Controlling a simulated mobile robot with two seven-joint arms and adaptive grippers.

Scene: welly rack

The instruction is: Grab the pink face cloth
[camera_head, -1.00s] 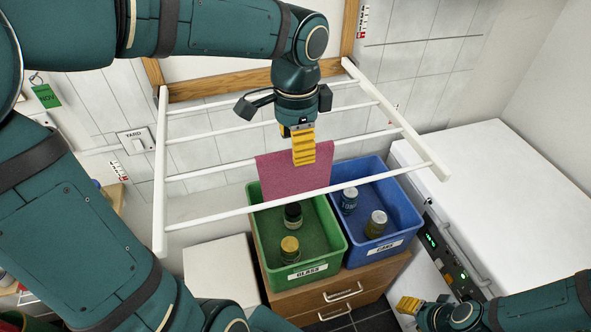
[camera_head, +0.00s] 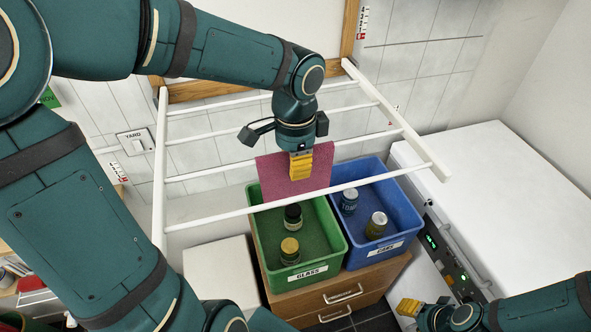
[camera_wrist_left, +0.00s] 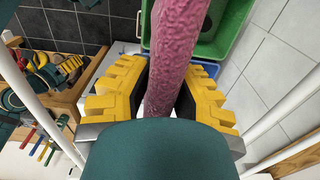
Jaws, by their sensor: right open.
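The pink face cloth (camera_head: 318,168) hangs over a rung of the white airer, above the green and blue boxes. My left gripper (camera_head: 301,168) points down at the cloth, its yellow fingers overlapping it in the head view. In the left wrist view, the cloth (camera_wrist_left: 172,60) runs between the two spread yellow fingers (camera_wrist_left: 163,88), with a dark pad on each side. The fingers look open around it, not closed on it. My right gripper (camera_head: 408,307) is open and empty at the lower right, in front of the white appliance.
The white airer (camera_head: 200,222) has several rungs around my left gripper. Below stand a green box (camera_head: 335,245) labelled GLASS and a blue box (camera_head: 408,208), each holding small containers, on a wooden drawer unit (camera_head: 365,285). A white appliance (camera_head: 500,190) stands at right.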

